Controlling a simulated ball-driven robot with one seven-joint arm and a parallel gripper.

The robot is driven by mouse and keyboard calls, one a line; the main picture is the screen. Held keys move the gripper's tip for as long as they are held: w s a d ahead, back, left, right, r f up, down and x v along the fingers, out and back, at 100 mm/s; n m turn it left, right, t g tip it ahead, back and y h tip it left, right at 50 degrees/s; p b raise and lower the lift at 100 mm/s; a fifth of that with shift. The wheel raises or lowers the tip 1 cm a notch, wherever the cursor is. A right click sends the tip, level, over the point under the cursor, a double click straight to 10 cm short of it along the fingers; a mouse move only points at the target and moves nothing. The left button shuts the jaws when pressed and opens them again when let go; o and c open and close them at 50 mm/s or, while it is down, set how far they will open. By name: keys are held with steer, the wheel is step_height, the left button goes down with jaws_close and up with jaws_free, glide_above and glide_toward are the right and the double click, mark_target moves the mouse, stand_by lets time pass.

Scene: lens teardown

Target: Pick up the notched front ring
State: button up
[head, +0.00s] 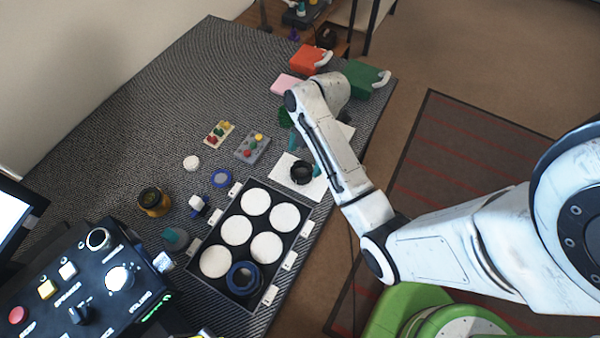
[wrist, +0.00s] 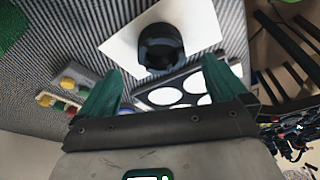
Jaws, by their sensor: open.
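A black ring (head: 302,172) with what looks like a notched rim lies on a white sheet (head: 285,170) beside the tray. It also shows in the wrist view (wrist: 160,47), upper middle, beyond my fingertips. My gripper (head: 304,156) has teal fingers and is above the far side of the sheet, partly hidden by my arm. In the wrist view my gripper (wrist: 162,67) is open, its fingers wide apart with nothing between them. The ring appears apart from both fingers.
A black tray (head: 232,202) with white round pads stands close to the sheet; a dark blue ring (head: 244,277) sits in one place. The table's right edge is near.

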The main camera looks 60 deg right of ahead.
mark_target(302, 170)
steer(key=shift+p+x, duration=0.4)
steer(key=shift+x, duration=2.55)
steer(key=shift+c, duration=0.3)
steer(key=c, duration=1.1)
steer(key=shift+r, duration=0.15)
